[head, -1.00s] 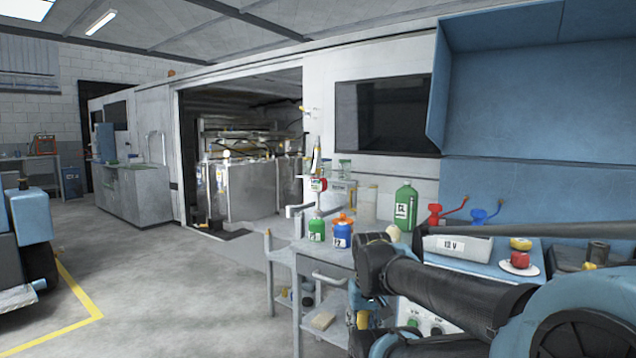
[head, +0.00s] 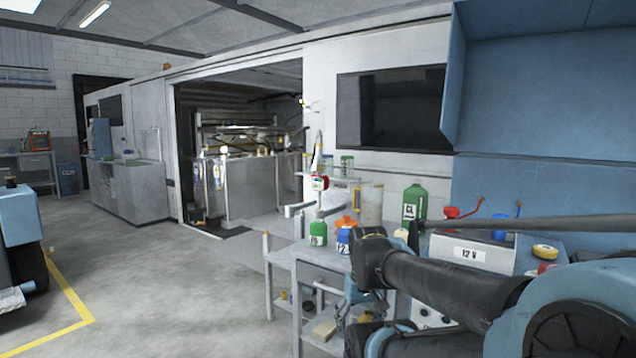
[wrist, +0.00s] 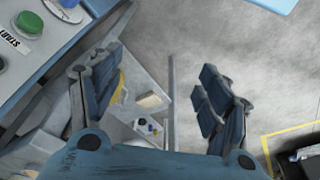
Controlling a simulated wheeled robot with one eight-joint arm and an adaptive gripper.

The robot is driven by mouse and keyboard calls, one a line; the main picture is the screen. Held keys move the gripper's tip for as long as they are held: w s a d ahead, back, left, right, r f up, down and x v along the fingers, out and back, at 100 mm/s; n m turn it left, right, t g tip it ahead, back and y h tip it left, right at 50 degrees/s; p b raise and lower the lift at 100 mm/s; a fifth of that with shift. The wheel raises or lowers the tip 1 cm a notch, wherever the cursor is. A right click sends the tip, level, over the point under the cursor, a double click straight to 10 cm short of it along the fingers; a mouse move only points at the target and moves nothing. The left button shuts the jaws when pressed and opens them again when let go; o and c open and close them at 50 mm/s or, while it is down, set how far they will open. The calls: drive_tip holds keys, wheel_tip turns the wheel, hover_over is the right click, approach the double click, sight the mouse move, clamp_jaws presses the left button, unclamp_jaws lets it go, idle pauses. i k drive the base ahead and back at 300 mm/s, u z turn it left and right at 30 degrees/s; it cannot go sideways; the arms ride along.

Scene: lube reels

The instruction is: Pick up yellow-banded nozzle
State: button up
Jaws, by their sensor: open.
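I cannot single out the yellow-banded nozzle with certainty. In the wrist view a yellow piece (wrist: 121,88) shows partly behind the left finger; its shape is too hidden to name. In the head view small yellow-marked fittings (head: 305,104) hang at the right edge of the bay opening, too small to identify. My gripper (wrist: 163,65) is open and empty, pointing down over the floor beside the cart. In the head view its blue fingers (head: 350,303) show in front of the cart's right part.
A grey cart (head: 284,256) carries a green bottle (head: 318,233) and a blue container with an orange top (head: 344,240). A larger green jug (head: 414,203) stands behind. The 12 V unit (head: 470,253) is close right. Open floor (head: 170,290) lies left.

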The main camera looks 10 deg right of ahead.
sight(319, 187)
drive_tip(key=u, duration=1.35)
drive_tip(key=i, duration=4.35)
drive_tip(key=z, duration=0.1)
